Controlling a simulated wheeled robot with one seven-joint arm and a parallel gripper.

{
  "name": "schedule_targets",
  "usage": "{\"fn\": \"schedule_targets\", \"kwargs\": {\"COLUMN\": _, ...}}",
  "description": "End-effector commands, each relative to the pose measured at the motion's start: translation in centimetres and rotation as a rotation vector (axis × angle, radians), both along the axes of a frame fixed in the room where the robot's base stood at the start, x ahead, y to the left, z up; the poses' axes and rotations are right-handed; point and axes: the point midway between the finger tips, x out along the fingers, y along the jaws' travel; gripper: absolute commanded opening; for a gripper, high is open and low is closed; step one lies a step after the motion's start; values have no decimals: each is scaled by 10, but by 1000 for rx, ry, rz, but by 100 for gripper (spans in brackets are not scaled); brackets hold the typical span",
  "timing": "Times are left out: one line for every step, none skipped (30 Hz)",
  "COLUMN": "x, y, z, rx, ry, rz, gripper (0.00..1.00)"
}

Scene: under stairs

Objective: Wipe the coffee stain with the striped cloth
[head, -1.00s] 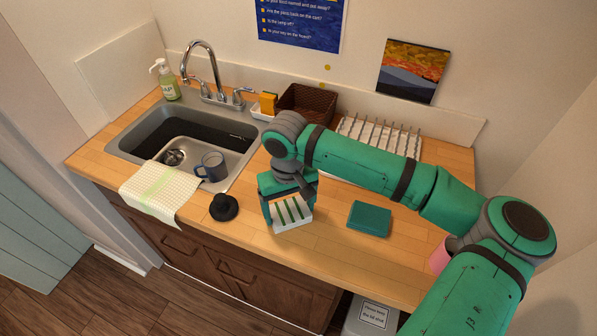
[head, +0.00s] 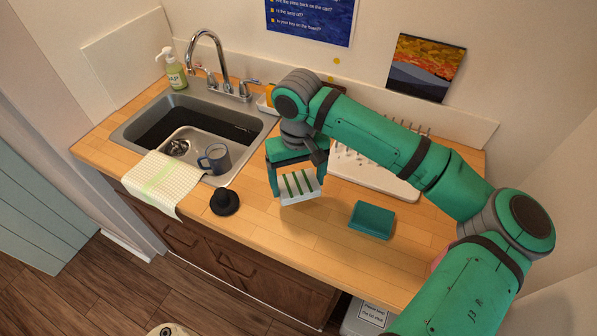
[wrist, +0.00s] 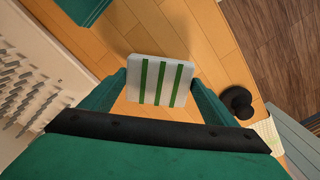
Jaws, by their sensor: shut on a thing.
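The striped cloth, a small white folded pad with green stripes (head: 302,189), hangs between the fingers of my gripper (head: 297,183) over the middle of the wooden counter. The wrist view shows the cloth (wrist: 147,82) with one finger at each side, so my gripper (wrist: 160,78) is shut on it. I cannot tell whether its underside touches the counter. No coffee stain shows in either view; the counter under the cloth and gripper is hidden.
A black knobbed object (head: 224,203) stands left of the cloth. A white spiked rack (head: 375,178) is behind my arm.

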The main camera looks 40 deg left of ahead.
Motion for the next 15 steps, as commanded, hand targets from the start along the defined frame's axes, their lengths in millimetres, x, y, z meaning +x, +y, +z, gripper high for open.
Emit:
{"fn": "schedule_targets", "kwargs": {"x": 0, "y": 0, "z": 5, "rx": 0, "ry": -1, "rz": 0, "gripper": 57}}
{"fn": "schedule_targets", "kwargs": {"x": 0, "y": 0, "z": 8, "rx": 0, "ry": -1, "rz": 0, "gripper": 57}}
{"fn": "schedule_targets", "kwargs": {"x": 0, "y": 0, "z": 11, "rx": 0, "ry": -1, "rz": 0, "gripper": 57}}
{"fn": "schedule_targets", "kwargs": {"x": 0, "y": 1, "z": 14, "rx": 1, "ry": -2, "rz": 0, "gripper": 57}}
{"fn": "schedule_targets", "kwargs": {"x": 0, "y": 1, "z": 17, "rx": 2, "ry": -1, "rz": 0, "gripper": 57}}
{"fn": "schedule_targets", "kwargs": {"x": 0, "y": 1, "z": 20, "rx": 1, "ry": -1, "rz": 1, "gripper": 57}}
{"fn": "schedule_targets", "kwargs": {"x": 0, "y": 1, "z": 22, "rx": 0, "ry": 0, "rz": 1, "gripper": 57}}
{"fn": "schedule_targets", "kwargs": {"x": 0, "y": 1, "z": 24, "rx": -1, "ry": -1, "rz": 1, "gripper": 57}}
{"fn": "schedule_targets", "kwargs": {"x": 0, "y": 1, "z": 27, "rx": -1, "ry": -1, "rz": 1, "gripper": 57}}
{"fn": "schedule_targets", "kwargs": {"x": 0, "y": 1, "z": 28, "rx": 1, "ry": -1, "rz": 1, "gripper": 57}}
{"fn": "schedule_targets", "kwargs": {"x": 0, "y": 1, "z": 29, "rx": 1, "ry": -1, "rz": 1, "gripper": 57}}
{"fn": "schedule_targets", "kwargs": {"x": 0, "y": 1, "z": 30, "rx": 1, "ry": -1, "rz": 1, "gripper": 57}}
{"fn": "schedule_targets", "kwargs": {"x": 0, "y": 1, "z": 30, "rx": 1, "ry": -1, "rz": 2, "gripper": 57}}
{"fn": "schedule_targets", "kwargs": {"x": 0, "y": 1, "z": 30, "rx": 1, "ry": -1, "rz": 2, "gripper": 57}}
{"fn": "schedule_targets", "kwargs": {"x": 0, "y": 1, "z": 30, "rx": 1, "ry": -1, "rz": 1, "gripper": 57}}
